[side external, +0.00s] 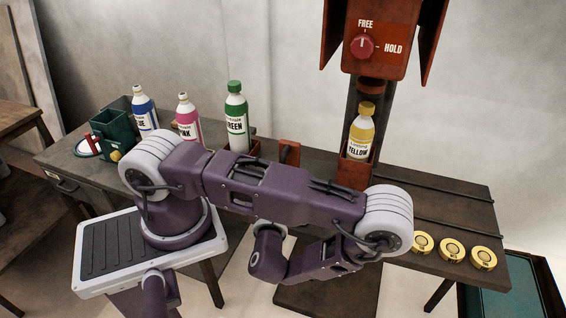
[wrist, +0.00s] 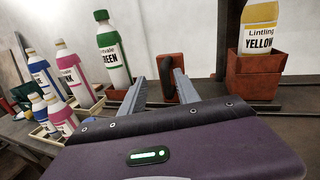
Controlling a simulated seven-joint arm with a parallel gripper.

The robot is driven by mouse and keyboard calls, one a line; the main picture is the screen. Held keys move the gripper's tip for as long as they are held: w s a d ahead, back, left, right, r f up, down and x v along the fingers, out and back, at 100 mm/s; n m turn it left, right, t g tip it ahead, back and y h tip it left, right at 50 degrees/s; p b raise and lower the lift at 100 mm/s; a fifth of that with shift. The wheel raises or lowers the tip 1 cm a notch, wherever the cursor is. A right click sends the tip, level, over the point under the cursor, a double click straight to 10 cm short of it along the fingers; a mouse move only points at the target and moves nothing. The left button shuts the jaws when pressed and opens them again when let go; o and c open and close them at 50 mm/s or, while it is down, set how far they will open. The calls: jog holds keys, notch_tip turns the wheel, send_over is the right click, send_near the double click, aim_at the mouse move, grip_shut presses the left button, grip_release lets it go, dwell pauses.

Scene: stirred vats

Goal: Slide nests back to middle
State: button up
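A red-brown nest (side external: 355,173) holds the yellow bottle (side external: 360,137) below the red press head; this nest also shows in the wrist view (wrist: 257,77). Another red-brown nest (wrist: 116,95) holds the green bottle (wrist: 112,50), to the left. Between them stands a red-brown upright handle (side external: 290,154), also in the wrist view (wrist: 161,70). My gripper (wrist: 160,88) is open, its grey fingers apart, with the handle showing between and beyond them. I cannot tell whether they touch it. In the side view my gripper is hidden behind my arm.
The press head (side external: 375,40) has a red knob (side external: 362,46) pointing to FREE. Blue (side external: 144,107) and pink (side external: 187,118) bottles stand left, near a dark green bin (side external: 111,135). Several yellow discs (side external: 453,249) lie right. The bench's right part (side external: 430,190) is mostly clear, with dark rails.

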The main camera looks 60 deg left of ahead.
aim_at(283, 161)
jog(key=shift+w+f+m+t+h, duration=0.15)
jog(key=shift+f+m+t+h, duration=0.3)
jog(key=shift+f+m, duration=0.3)
jog(key=shift+w+a+f, duration=0.1)
jog(key=shift+w+a, duration=0.05)
jog(key=shift+a, duration=0.05)
jog(key=x, duration=0.6)
jog(key=shift+w+a, duration=0.2)
jog(key=shift+a, duration=0.05)
jog(key=shift+c, duration=0.2)
grip_shut()
